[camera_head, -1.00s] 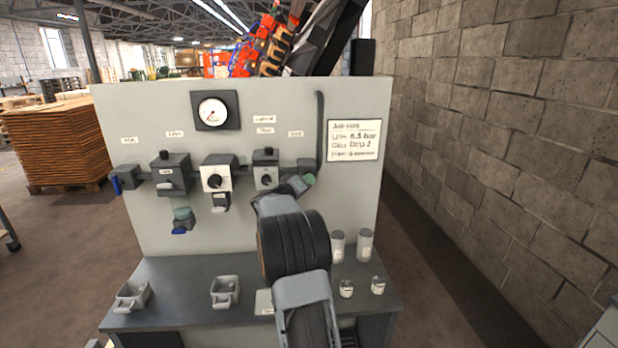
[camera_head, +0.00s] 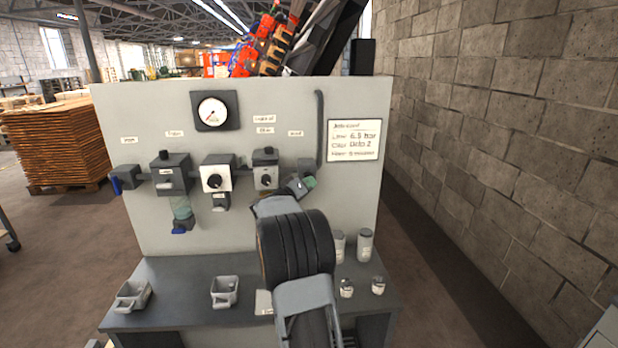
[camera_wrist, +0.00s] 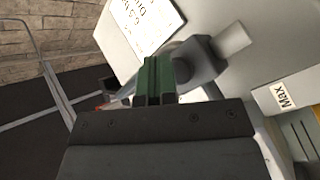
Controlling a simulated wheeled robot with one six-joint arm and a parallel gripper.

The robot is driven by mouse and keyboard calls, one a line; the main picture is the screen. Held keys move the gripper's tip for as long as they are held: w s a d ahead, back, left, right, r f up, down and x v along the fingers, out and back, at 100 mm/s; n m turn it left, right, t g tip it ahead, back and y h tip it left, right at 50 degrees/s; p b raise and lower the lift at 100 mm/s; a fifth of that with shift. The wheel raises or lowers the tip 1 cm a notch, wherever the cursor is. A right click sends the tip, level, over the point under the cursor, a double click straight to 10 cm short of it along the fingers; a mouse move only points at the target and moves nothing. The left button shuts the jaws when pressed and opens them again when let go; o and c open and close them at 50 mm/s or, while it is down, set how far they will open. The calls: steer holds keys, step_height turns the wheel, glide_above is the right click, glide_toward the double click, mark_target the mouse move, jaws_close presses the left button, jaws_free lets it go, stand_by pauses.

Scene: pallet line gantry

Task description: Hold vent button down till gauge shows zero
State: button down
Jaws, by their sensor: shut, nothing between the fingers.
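The pressure gauge (camera_head: 212,111) is a white dial on a dark square at the top of the grey panel. Its needle seems to point to the lower left, but the figures are too small to read. A small grey block (camera_head: 305,167) sits at the right end of the row of units, under a small label. My gripper (camera_head: 309,182) is just below and in front of it. In the wrist view its green fingers (camera_wrist: 155,80) are shut and empty, beside a grey block (camera_wrist: 195,60) with a pale stub. I cannot make out the vent button or any contact.
The panel (camera_head: 260,225) carries a row of valve units and a filter (camera_head: 181,207). A white notice (camera_head: 354,140) hangs on the right. Two trays (camera_head: 132,296) and several small containers (camera_head: 365,245) stand on the bench. A block wall (camera_head: 500,150) rises to the right.

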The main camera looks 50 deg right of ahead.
steer(key=shift+a, duration=0.1)
steer(key=shift+s+a, duration=0.8)
steer(key=shift+s, duration=0.15)
steer(key=shift+s+a, duration=0.75)
steer(key=shift+s, duration=0.2)
steer(key=shift+w, duration=0.1)
